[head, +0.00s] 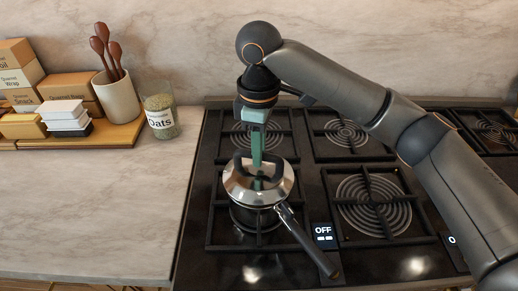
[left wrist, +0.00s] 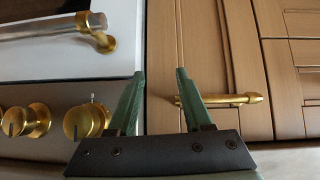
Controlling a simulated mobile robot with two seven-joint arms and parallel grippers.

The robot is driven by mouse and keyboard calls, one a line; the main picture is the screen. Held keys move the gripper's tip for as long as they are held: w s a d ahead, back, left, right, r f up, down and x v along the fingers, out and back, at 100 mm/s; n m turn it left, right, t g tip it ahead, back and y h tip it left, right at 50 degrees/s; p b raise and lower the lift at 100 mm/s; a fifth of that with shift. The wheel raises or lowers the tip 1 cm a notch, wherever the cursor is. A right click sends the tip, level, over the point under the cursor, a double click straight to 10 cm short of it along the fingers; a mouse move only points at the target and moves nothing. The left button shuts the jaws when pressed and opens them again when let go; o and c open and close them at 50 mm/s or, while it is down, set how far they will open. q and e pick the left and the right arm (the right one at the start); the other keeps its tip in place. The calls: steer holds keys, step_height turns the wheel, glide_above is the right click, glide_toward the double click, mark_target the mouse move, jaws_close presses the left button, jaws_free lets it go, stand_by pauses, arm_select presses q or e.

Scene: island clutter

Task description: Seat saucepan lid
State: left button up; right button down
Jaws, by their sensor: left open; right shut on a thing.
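The silver saucepan lid (head: 270,186) has a dark arched handle (head: 245,165) and is in the head view. It sits over the saucepan (head: 255,216) on the front left burner, looking slightly tilted; I cannot tell whether its rim is fully seated. The saucepan's long handle (head: 308,240) points to the front right. My right gripper (head: 256,180) comes straight down from above and is shut on the lid's handle. My left gripper (left wrist: 155,75) shows only in the left wrist view, open and empty, in front of cabinet doors.
The black stove (head: 300,175) has several grated burners; the others in view are empty. An oats jar (head: 160,115), a utensil crock (head: 116,96) and boxes on a wooden tray (head: 110,138) stand left. The marble counter (head: 100,200) in front is clear. The left wrist view shows oven knobs (left wrist: 85,121) and a brass handle (left wrist: 220,99).

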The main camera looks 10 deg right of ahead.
steer(key=shift+f, duration=0.75)
stand_by(0.4)
steer(key=c, duration=0.7)
jaws_free()
